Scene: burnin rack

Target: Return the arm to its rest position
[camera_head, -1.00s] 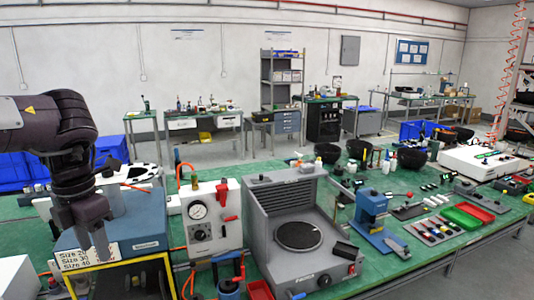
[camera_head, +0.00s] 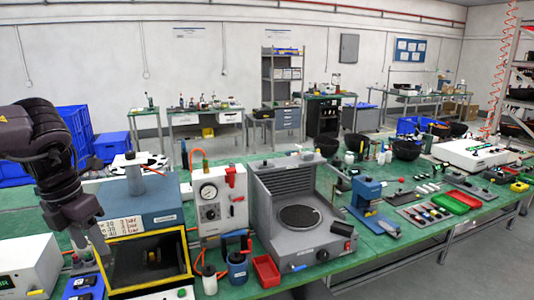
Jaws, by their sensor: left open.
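My left arm comes in from the left edge. Its gripper (camera_head: 92,242) points down beside the left front of a blue box-shaped machine (camera_head: 150,214) with a yellow-framed opening. The gripper is open and nothing shows between its fingers. I cannot tell whether the gripper touches the machine. My right arm and gripper are not in the picture.
A white gauge panel (camera_head: 220,203), a grey machine with a round plate (camera_head: 298,218) and a blue press (camera_head: 368,203) stand along the green bench (camera_head: 340,262). A white box with a display (camera_head: 28,265) is at the lower left. Blue crates (camera_head: 111,146) stand behind.

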